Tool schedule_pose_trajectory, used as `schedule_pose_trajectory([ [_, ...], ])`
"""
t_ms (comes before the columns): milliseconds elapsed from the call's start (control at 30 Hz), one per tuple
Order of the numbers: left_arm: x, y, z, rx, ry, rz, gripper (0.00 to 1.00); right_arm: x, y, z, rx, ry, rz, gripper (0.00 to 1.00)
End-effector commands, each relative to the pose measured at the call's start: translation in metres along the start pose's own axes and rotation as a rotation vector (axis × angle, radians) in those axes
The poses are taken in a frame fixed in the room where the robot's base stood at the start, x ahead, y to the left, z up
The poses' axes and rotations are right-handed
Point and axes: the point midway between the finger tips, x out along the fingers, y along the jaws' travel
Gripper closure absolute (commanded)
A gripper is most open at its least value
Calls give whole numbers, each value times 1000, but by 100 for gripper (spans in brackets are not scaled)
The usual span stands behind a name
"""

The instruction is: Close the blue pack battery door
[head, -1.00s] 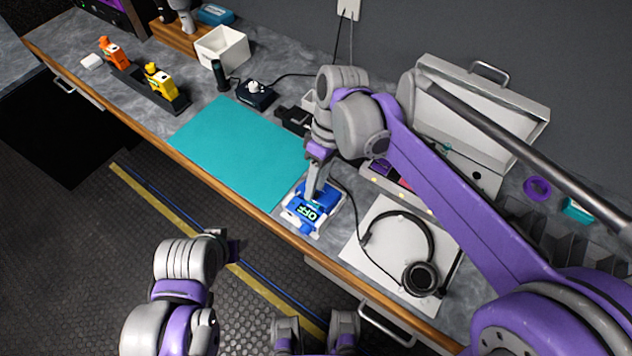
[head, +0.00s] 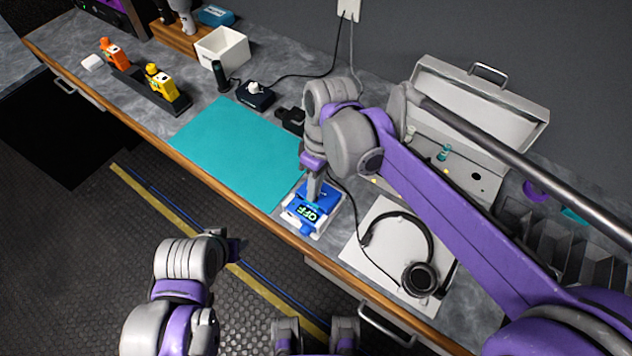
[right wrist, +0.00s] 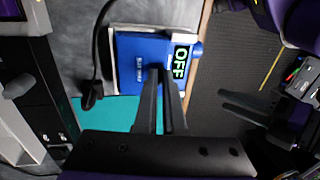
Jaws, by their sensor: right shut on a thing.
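The blue pack (head: 307,212) lies at the counter's front edge on a white pad (head: 325,227), with a screen reading OFF. It also shows in the right wrist view (right wrist: 134,50). My right gripper (head: 313,198) points down onto it. In the right wrist view its two dark fingers (right wrist: 163,78) are close together at the pack's blue face. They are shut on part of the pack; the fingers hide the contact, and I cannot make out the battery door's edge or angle. My left gripper (head: 238,248) is over the floor, away from the counter, its jaws unclear.
A teal mat (head: 235,150) lies left of the pack. Headphones (head: 415,255) rest on a white sheet to the right, with a cable near my right gripper. Yellow (head: 160,82) and orange (head: 112,52) packs stand at the far left. An open case (head: 490,105) is behind my right arm.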

Motion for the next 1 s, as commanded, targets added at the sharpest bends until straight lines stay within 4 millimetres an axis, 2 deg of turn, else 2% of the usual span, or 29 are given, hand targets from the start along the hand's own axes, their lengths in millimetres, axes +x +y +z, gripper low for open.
schedule_pose_trajectory([
  [233,-1,0,-1,0,1,0,51,12,-7,0,-3,0,201,100],
  [567,-1,0,-1,0,1,0,51,13,-6,0,0,2,223,100],
  [600,-1,0,-1,0,1,0,51,13,-6,0,0,2,223,90],
  [767,-1,0,-1,0,1,0,51,13,-6,0,0,1,222,62],
  [1000,-1,0,-1,0,1,0,51,13,-7,0,0,1,221,62],
])
